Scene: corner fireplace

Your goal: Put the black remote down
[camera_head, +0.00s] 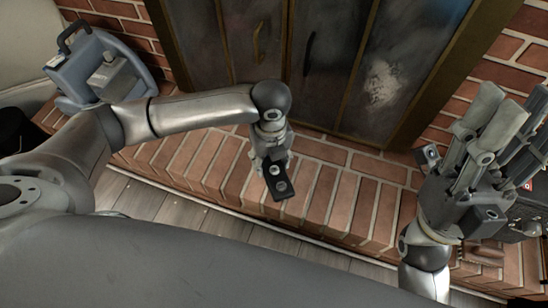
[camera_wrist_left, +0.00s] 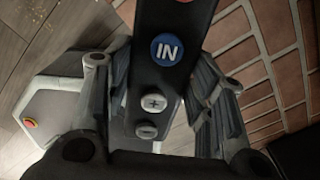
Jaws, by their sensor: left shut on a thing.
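My left gripper (camera_head: 274,160) is shut on the black remote (camera_head: 283,189), above the brick hearth (camera_head: 188,165) in the head view. In the left wrist view the remote (camera_wrist_left: 176,22) fills the upper middle between the gripper's fingers (camera_wrist_left: 160,105). A blue "IN" button and round grey plus and minus buttons face that camera. The remote looks clear of the bricks, but the exact gap cannot be told. My right gripper (camera_head: 500,135) is at the right edge of the head view with its fingers up. Its fingers overlap, and I see nothing held in it.
Dark fireplace doors (camera_head: 285,50) stand behind the hearth. A blue-grey item with a black handle (camera_head: 90,65) is at the left. A black box (camera_head: 525,218) is partly hidden by my right gripper. Bare bricks lie in the middle; plank floor (camera_head: 135,197) lies in front.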

